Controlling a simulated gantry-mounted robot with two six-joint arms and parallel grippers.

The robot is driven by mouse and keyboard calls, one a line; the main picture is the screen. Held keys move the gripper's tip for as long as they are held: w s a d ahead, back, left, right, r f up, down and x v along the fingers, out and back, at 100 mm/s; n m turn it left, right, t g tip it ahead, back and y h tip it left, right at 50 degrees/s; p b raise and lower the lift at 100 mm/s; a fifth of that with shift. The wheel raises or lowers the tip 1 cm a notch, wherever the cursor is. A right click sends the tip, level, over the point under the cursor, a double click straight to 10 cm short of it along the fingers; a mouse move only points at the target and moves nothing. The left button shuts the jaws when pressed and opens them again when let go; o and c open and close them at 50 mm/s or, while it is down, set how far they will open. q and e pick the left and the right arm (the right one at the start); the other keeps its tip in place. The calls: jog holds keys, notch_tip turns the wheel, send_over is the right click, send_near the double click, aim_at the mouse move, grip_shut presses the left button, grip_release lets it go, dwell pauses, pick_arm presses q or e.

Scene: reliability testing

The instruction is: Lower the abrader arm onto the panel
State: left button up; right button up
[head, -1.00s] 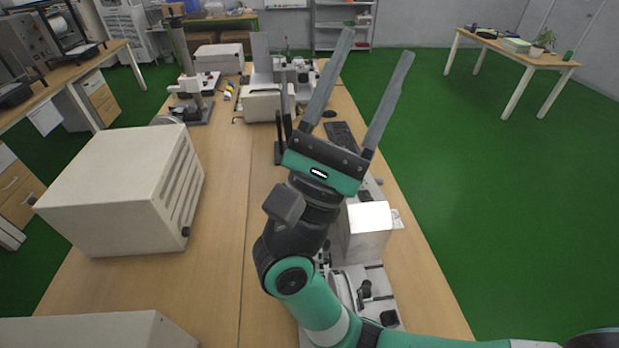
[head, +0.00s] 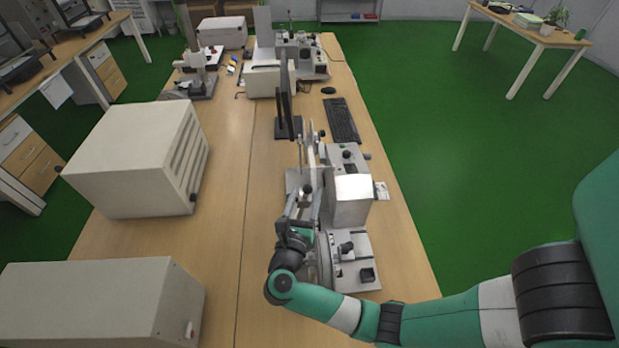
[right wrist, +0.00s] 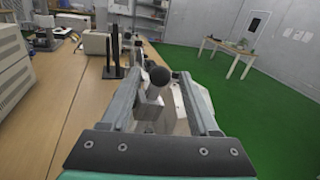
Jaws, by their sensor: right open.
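The abrader is a grey and silver machine with a pale box-shaped housing (head: 352,200), on the long wooden table in the head view. My right gripper (head: 304,203) is down at the machine's left side, pointing away from me. In the right wrist view its two fingers (right wrist: 168,78) are apart, with a black ball knob (right wrist: 160,76) between or just beyond their tips. A grey metal part, seemingly the abrader arm (right wrist: 150,104), shows below the knob. Contact with the fingers cannot be told. The panel cannot be made out clearly. My left gripper is out of view.
A black monitor (head: 284,98) and keyboard (head: 341,120) stand beyond the machine. A large beige cabinet (head: 135,160) and another beige box (head: 95,300) stand on the left. The wooden strip between them and the machine is mostly clear.

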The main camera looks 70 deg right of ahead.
jog(key=d, duration=0.5)
jog(key=shift+w+d, duration=0.1)
jog(key=shift+w, duration=0.25)
grip_shut()
dwell(1.0)
